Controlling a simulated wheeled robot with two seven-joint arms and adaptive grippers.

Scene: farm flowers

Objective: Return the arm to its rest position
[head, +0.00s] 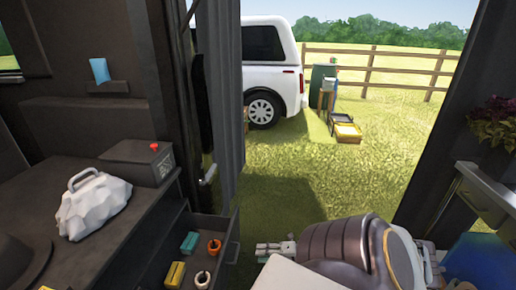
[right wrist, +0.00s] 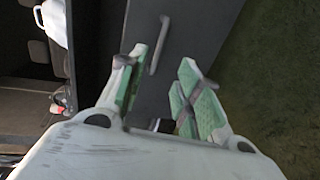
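My right arm crosses the lower right of the head view, with its gripper (head: 272,248) pointing left, just right of the open drawer (head: 233,226). In the right wrist view the two green-padded fingers (right wrist: 164,62) stand apart with nothing between them. The drawer's dark front panel and its bar handle (right wrist: 160,45) show beyond the fingers; the fingers look clear of the handle, though the exact gap cannot be told. My left gripper is in neither view.
The drawer holds teal (head: 189,243) and yellow (head: 175,274) blocks and orange (head: 214,246) and cream (head: 202,279) rings. A white bag (head: 92,205) and a dark box with a red knob (head: 140,161) sit on the dark counter. Grass lies beyond the doorway, with a white vehicle (head: 271,70).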

